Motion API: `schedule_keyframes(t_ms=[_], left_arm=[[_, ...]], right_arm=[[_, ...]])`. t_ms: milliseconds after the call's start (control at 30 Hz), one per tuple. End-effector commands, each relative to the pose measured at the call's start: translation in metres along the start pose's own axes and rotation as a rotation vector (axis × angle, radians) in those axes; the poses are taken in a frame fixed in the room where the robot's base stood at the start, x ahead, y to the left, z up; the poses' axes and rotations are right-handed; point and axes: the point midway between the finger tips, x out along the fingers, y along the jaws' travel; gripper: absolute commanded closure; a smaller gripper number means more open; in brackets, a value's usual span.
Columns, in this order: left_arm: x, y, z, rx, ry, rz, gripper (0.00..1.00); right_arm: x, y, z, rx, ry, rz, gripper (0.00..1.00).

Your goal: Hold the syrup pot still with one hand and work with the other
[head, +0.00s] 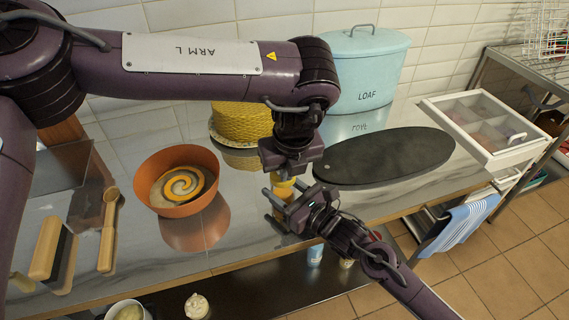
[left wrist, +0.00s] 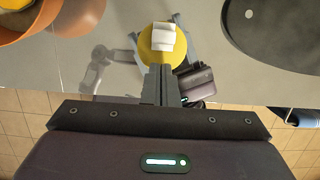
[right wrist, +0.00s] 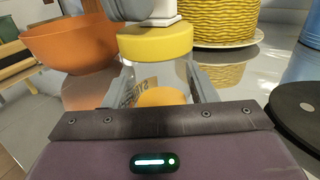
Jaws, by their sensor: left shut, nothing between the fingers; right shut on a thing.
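The syrup pot (head: 283,190) is a small clear jar with a yellow lid, standing on the shiny counter near its front edge. In the right wrist view its glass (right wrist: 160,83) shows orange contents and a partly hidden label. My right gripper (head: 284,213) is shut around the jar's body from the front. My left gripper (left wrist: 160,67) is shut and empty, pointing down just above the pot. The yellow lid (left wrist: 160,57) shows beyond its fingers in the left wrist view. A white piece (left wrist: 170,40) sits on the lid. I cannot tell whether the left fingertips touch it.
An orange bowl (head: 153,205) with a swirl inside stands to the left. A yellow woven pot (head: 240,122) and blue LOAF bin (head: 365,65) stand behind. A dark oval board (head: 390,158) lies to the right. A brush (head: 46,245) and wooden spoon (head: 107,240) lie far left.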

Motion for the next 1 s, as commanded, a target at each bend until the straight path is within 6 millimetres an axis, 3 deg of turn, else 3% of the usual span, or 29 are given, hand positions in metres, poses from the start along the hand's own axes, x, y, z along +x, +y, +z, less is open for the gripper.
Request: schedule_keyframes(t_ms=[100, 300, 500, 700, 933, 967, 1000], left_arm=[[-0.011, -0.001, -0.021, 0.004, 0.001, -0.004, 1.00], [-0.060, -0.001, -0.019, 0.002, 0.000, -0.005, 1.00], [-0.093, -0.001, -0.019, 0.003, -0.002, -0.002, 1.00], [-0.104, -0.001, -0.020, 0.003, 0.002, -0.001, 1.00], [-0.105, -0.001, -0.020, 0.003, 0.003, -0.001, 1.00], [-0.105, -0.001, -0.020, 0.003, 0.003, -0.001, 1.00], [-0.105, -0.001, -0.020, 0.003, 0.003, -0.001, 1.00]], right_arm=[[0.000, 0.000, -0.001, 0.001, 0.003, 0.000, 0.74], [0.000, 0.000, -0.002, 0.001, 0.004, -0.001, 0.74], [0.000, 0.000, -0.002, 0.001, 0.004, -0.001, 0.74], [0.000, 0.000, -0.002, 0.001, 0.004, -0.001, 0.74], [0.000, 0.000, -0.002, 0.001, 0.004, -0.001, 0.74], [0.000, 0.000, -0.002, 0.001, 0.004, -0.001, 0.46], [0.000, 0.000, -0.002, 0.001, 0.004, -0.001, 0.41]])
